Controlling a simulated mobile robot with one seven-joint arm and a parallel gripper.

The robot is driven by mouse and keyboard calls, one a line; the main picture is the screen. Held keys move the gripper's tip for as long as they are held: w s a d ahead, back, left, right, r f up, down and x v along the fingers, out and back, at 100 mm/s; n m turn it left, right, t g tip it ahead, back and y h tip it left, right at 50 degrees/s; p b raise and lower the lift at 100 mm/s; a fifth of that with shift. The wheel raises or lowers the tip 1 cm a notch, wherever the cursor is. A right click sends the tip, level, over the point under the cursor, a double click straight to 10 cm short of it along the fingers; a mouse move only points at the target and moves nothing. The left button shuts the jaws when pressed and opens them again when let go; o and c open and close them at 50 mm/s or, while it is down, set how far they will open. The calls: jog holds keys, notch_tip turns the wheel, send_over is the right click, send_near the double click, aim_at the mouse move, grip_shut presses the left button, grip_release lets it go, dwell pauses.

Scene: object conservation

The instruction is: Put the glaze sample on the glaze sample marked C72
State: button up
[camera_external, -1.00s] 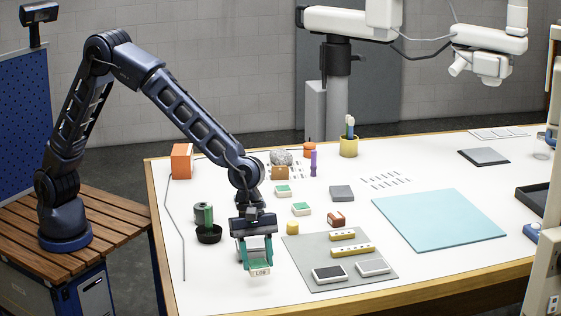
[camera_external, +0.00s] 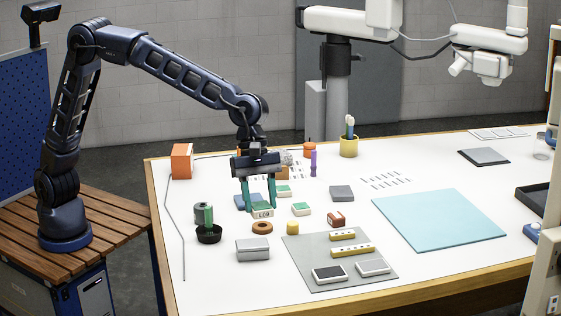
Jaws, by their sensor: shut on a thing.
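My gripper (camera_external: 259,204) has its two teal fingers shut on a pale glaze sample (camera_external: 262,213) with a green top. A small label on its front face appears to read L09. I cannot tell whether the held sample touches the table. Two similar green-topped glaze samples lie close by: one (camera_external: 301,209) just to the right, and one (camera_external: 284,190) behind and to the right, close to the right finger. Their labels are too small to read, so I cannot tell which is C72.
A blue block (camera_external: 243,203) is behind the left finger. A brown ring (camera_external: 262,228) and a grey box (camera_external: 253,250) lie in front, and a dark dish (camera_external: 209,235) with a green cylinder is left. A yellow cylinder (camera_external: 292,228) stands by the grey mat (camera_external: 305,259).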

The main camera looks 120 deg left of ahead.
jog(key=s+a+r+n+y, duration=0.1)
jog(key=s+a+n, duration=0.1)
jog(key=a, duration=0.9)
jog(key=s+a+n, duration=0.1)
jog(key=a+n, duration=0.1)
jog(key=a, duration=0.8)
jog(key=n+t+y, duration=0.1)
jog(key=n+y, duration=0.1)
jog(key=n, duration=0.2)
send_over(304, 206)
jog(key=s, duration=0.2)
notch_tip(304, 206, down, 18)
jog(key=shift+w+f, duration=0.15)
jog(key=shift+f, duration=0.05)
jog(key=shift+f, duration=0.1)
jog(key=o, duration=1.1)
